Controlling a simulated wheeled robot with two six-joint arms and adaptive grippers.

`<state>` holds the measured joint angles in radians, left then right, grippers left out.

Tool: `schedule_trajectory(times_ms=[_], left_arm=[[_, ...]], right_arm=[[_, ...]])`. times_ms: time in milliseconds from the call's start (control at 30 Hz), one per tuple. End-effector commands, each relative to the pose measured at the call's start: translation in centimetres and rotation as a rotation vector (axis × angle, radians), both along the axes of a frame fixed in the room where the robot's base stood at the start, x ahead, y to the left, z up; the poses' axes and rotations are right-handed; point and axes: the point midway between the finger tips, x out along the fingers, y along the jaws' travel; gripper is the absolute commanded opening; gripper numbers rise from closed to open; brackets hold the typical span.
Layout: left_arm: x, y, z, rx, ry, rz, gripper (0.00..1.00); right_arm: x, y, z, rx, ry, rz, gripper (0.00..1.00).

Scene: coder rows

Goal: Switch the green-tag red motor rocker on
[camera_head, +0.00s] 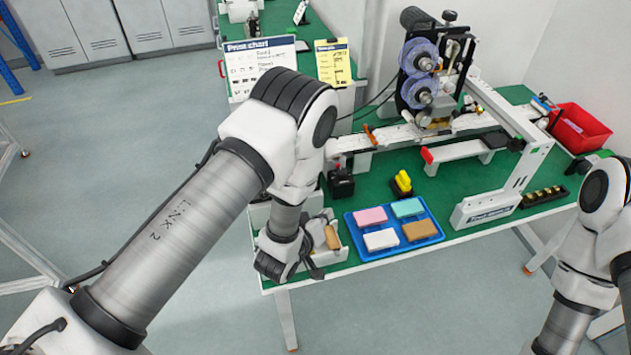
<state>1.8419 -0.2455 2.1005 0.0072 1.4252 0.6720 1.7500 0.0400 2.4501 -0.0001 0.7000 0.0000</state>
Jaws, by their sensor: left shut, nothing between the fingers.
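I cannot make out a red motor rocker with a green tag; it may be too small or hidden behind my left arm. The tape-reel coder machine (425,75) stands at the back of the green table (455,185). My left gripper (314,269) points down at the table's front left corner, beside a small white box holding a brown block (332,238). It is shut and empty. My right arm is at the right edge; its gripper is out of the picture.
A blue tray (353,224) holds several coloured blocks. A black holder with a yellow piece (403,182) and a black box (341,184) stand behind it. A red bin (580,128) is at the right. Bare green tabletop lies around the bracket.

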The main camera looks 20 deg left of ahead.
Motion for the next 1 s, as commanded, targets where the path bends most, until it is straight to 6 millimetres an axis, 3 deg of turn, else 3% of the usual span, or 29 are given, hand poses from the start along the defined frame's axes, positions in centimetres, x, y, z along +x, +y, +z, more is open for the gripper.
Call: schedule_trajectory(times_ms=[233, 733, 1000], left_arm=[[0.6, 0.4, -0.3, 0.000, 0.000, 0.002, 0.00], [6.2, 4.2, -1.4, 0.000, -0.001, 0.002, 0.00], [7.2, 4.9, -1.4, 0.002, 0.002, 0.001, 0.00]], right_arm=[[0.0, 0.0, -0.4, 0.000, 0.000, 0.000, 0.49], [0.0, 0.0, -3.0, 0.000, 0.000, 0.000, 0.49], [0.0, 0.0, -3.4, 0.000, 0.000, 0.000, 0.49]])
